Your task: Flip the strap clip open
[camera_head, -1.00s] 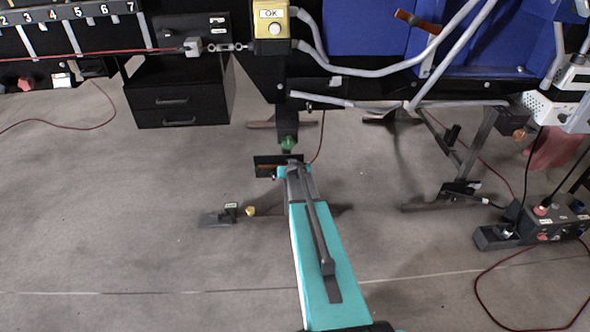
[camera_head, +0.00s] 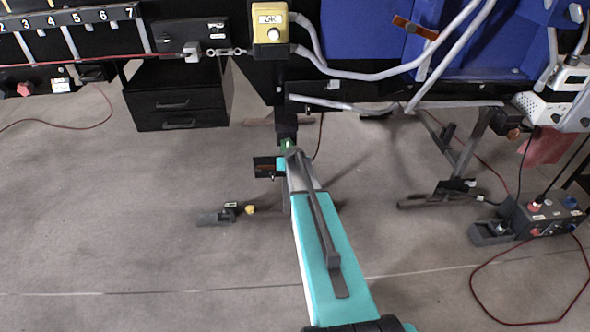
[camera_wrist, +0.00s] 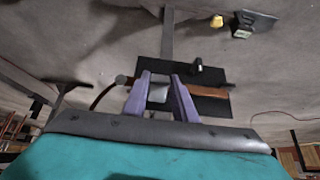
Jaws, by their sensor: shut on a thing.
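The strap clip looks like a small pale grey block (camera_wrist: 158,93) in the wrist view, on a brown strap (camera_wrist: 212,92) that crosses a black panel (camera_wrist: 213,74). My gripper (camera_wrist: 162,76) has one purple finger on each side of this block and is shut on it. The fingers hide its sides and part of the strap. In the head view the black panel (camera_head: 264,167) shows low under the bench, just left of my arm's end. The clip itself cannot be made out there, and whether it is open cannot be told.
A yellow OK box (camera_head: 269,22) is above on the bench front. A control box (camera_head: 545,215) with a red cable is at the right. The grey floor around my arm is mostly clear.

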